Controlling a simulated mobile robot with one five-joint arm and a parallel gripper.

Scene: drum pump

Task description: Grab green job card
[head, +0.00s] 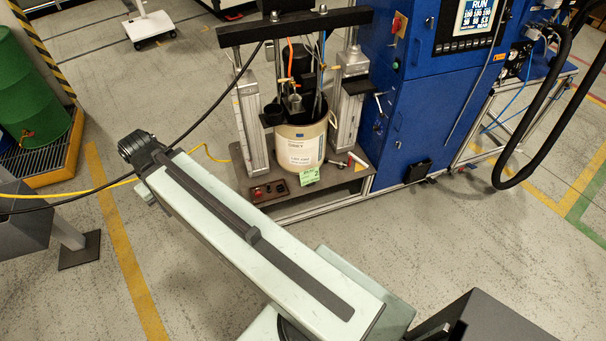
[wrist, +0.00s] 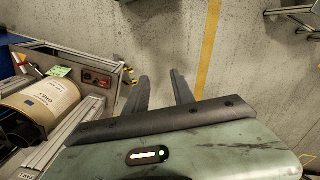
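The green job card (head: 309,175) is a small light-green card with dark writing. It sits at the front lower edge of the pale drum (head: 302,146) on the pump stand. In the wrist view the card (wrist: 59,71) lies at the left, beside the drum (wrist: 50,100). My gripper (wrist: 159,76) has its two dark fingers apart with nothing between them. It points over bare floor, to the right of the stand and clear of the card. In the head view my arm reaches toward the left and the fingers cannot be made out.
Metal columns flank the drum. A blue cabinet (head: 408,120) stands at right. A black cable crosses above my arm. Floor in front is open.

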